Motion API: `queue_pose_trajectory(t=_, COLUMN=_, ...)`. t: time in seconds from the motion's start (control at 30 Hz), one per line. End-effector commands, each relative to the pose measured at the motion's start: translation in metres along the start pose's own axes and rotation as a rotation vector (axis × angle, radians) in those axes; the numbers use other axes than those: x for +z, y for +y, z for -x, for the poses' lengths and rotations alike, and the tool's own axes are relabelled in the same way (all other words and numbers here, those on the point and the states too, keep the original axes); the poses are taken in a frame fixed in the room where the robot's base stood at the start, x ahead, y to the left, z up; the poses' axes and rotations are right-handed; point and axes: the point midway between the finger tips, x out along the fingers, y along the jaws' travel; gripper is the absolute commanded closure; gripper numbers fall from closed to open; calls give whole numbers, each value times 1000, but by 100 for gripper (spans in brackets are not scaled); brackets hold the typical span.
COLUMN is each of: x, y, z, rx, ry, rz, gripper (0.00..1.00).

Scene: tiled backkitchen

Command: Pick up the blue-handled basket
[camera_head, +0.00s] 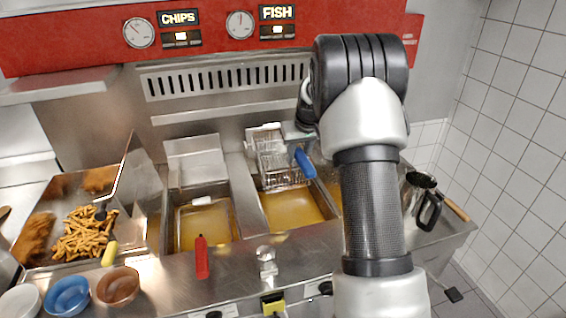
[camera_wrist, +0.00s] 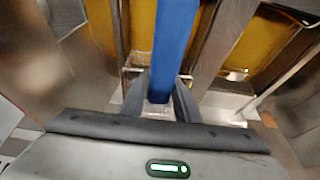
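The blue-handled basket (camera_head: 272,160) is a wire basket at the right fryer well, against the back panel. Its blue handle (camera_head: 306,164) slants down to the right toward the front. My gripper (camera_head: 301,128) is at the handle's upper end, partly hidden by my arm in the head view. In the wrist view, my gripper (camera_wrist: 162,88) has its two grey fingers close on either side of the blue handle (camera_wrist: 172,45), with little or no gap showing. I cannot see the contact faces.
Fryer wells with yellow oil (camera_head: 205,226) lie below. A red handle (camera_head: 202,257) stands at the front edge. A tray of chips (camera_head: 85,235) is at left, with bowls (camera_head: 68,296) in front. A dark-handled pan (camera_head: 428,208) sits right, near the tiled wall.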

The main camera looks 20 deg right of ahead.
Motion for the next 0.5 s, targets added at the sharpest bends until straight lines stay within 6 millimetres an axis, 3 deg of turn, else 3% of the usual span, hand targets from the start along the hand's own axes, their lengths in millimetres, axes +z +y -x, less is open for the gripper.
queue_pose_trajectory(t=0.03, x=0, y=0, z=0, rx=0, ry=0, rz=0, gripper=80)
queue_pose_trajectory(t=0.17, x=0, y=0, z=0, rx=0, ry=0, rz=0, gripper=100)
queue_pose_trajectory(t=0.5, x=-1, y=0, z=1, rx=1, ry=3, rz=0, gripper=100)
